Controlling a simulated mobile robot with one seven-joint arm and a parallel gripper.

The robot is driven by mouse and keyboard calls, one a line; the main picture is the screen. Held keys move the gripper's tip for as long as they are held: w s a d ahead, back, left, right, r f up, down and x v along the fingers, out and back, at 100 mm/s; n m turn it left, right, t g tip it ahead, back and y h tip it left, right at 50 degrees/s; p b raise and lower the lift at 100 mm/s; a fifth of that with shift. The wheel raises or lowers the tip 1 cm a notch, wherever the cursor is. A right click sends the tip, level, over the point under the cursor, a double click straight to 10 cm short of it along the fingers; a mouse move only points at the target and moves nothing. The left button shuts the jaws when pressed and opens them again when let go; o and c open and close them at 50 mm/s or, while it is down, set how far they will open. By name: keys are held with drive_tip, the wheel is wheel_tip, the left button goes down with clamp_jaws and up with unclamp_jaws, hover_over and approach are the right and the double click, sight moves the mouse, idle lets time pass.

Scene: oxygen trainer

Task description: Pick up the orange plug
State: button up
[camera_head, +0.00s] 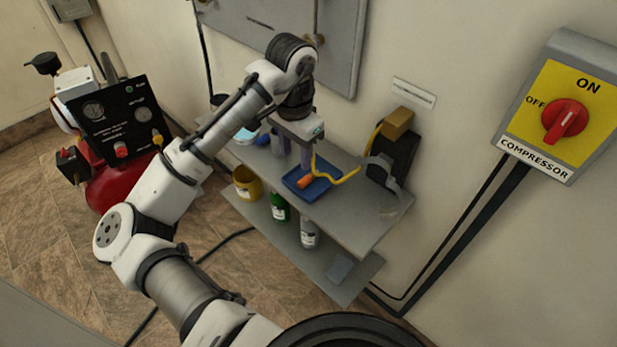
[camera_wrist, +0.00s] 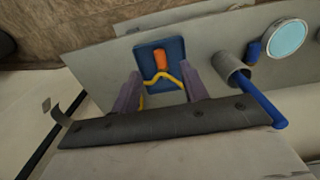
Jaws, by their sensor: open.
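The orange plug (camera_head: 306,181) lies in a blue tray (camera_head: 322,189) on the upper grey shelf. A yellow cord (camera_head: 347,179) runs from it to the right. In the wrist view the orange plug (camera_wrist: 161,60) lies in the blue tray (camera_wrist: 174,45), with the yellow cord (camera_wrist: 163,86) behind it toward my gripper. My gripper (camera_wrist: 162,80) is open, with one purple finger on each side of the tray in the picture. In the head view my gripper (camera_head: 305,160) hangs over the tray's left part. Nothing is held between the fingers. The exact gap to the plug is unclear.
A grey cup (camera_wrist: 235,68) with a blue-handled tool (camera_wrist: 262,100) stands beside the tray. A black unit (camera_head: 392,157) with a tan block (camera_head: 398,122) is at the shelf's right. Bottles and a yellow pot (camera_head: 246,183) stand on the lower shelf. The wall is close behind.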

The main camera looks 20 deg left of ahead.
hover_over(301, 181)
drive_tip(key=f, duration=0.3)
drive_tip(key=s+f, duration=0.1)
drive_tip(key=shift+a+f, duration=0.2)
drive_tip(key=shift+a, duration=0.1)
drive_tip(key=shift+w+d+f+p, duration=0.1)
drive_tip(key=shift+f+p, duration=0.2)
drive_tip(key=shift+f, duration=0.55)
drive_tip(key=shift+w+d+f+p, duration=0.15)
drive_tip(key=shift+f+p, duration=0.2)
drive_tip(key=shift+f, duration=0.55)
drive_tip(key=shift+w+d+f+p, duration=0.1)
drive_tip(key=shift+f+p, duration=0.2)
drive_tip(key=shift+f, duration=0.55)
clamp_jaws()
drive_tip(key=shift+r, duration=0.1)
